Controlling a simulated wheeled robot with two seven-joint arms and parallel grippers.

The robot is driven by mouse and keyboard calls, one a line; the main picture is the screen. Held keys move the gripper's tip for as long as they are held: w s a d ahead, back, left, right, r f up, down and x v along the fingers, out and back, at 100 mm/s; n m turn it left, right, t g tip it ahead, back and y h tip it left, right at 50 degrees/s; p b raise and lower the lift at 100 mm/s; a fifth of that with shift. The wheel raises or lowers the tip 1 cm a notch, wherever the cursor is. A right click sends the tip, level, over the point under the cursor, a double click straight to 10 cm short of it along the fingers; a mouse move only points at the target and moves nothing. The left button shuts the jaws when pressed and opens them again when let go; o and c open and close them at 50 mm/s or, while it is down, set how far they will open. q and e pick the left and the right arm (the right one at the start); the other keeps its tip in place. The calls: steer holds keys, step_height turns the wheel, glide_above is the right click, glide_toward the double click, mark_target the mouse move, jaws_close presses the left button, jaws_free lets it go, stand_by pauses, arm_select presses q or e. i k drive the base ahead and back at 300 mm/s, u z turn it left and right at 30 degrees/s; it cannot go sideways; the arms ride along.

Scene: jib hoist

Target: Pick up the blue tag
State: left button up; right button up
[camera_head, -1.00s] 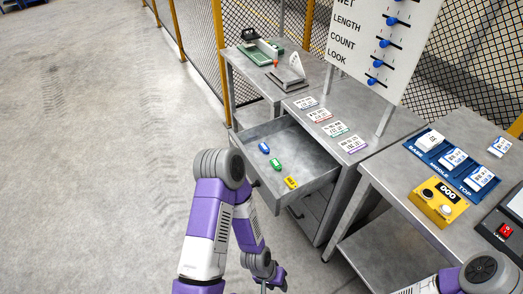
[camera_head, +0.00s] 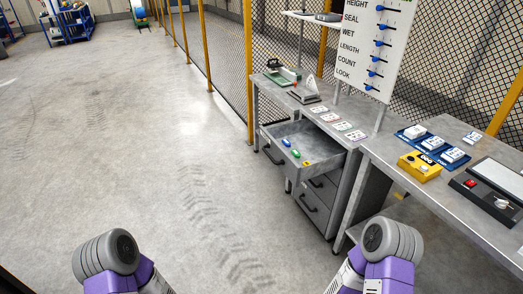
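The blue tag (camera_head: 286,142) lies in the open drawer (camera_head: 324,155) of the grey cabinet, toward the drawer's left corner. A green tag (camera_head: 296,153) and a yellow tag (camera_head: 306,163) lie beside it in a row toward the front right. Only upper parts of my two arms show, at the bottom left and bottom right of the head view. Both grippers are outside the picture, and nothing is seen touching the tags.
Several printed cards (camera_head: 330,117) lie on the cabinet top. A table (camera_head: 451,206) at right holds a blue card tray (camera_head: 435,142) and a yellow counter box (camera_head: 420,167). A slider board (camera_head: 376,45) stands behind. Open floor lies left of the drawer.

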mark_target(285, 142)
steer(key=u, duration=0.7)
steer(key=i, duration=2.05)
steer(key=z, duration=0.95)
